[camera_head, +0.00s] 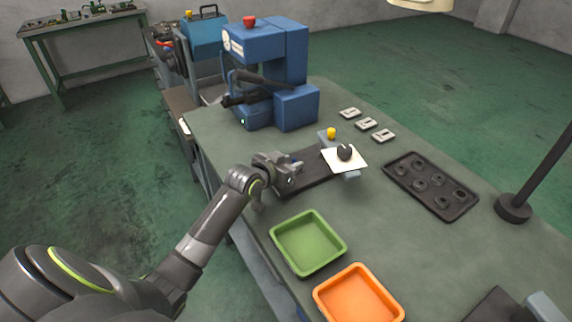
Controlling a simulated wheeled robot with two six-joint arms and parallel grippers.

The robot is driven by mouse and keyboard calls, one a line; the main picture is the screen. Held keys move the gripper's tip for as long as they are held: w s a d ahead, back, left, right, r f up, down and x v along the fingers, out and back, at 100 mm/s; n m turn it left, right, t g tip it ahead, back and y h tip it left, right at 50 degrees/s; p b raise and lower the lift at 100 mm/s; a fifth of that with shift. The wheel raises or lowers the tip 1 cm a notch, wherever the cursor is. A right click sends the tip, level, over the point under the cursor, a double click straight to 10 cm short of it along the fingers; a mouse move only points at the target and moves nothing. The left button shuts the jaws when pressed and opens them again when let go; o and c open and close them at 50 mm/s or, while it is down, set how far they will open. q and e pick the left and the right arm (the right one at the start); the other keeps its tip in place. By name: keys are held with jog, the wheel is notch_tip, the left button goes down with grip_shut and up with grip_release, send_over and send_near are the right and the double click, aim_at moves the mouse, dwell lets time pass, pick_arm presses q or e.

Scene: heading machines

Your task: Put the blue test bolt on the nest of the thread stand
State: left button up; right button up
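My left gripper (291,172) is low over the dark flat plate (318,178) at the left edge of the bench. Its fingers are small and seen at an angle, so I cannot tell whether they are open or shut. A small pale bluish spot shows at the fingers; I cannot tell whether it is the blue test bolt. My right gripper is not in view.
A blue press (268,60) stands behind the gripper. A green tray (308,243) and an orange tray (358,294) are in front. A black tray of several dark parts (432,185) and a lamp base (513,208) are right. Small grey blocks (367,123) lie behind the fixture.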

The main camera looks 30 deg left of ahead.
pick_arm(q)
jog(key=v, duration=1.2)
dwell(0.4)
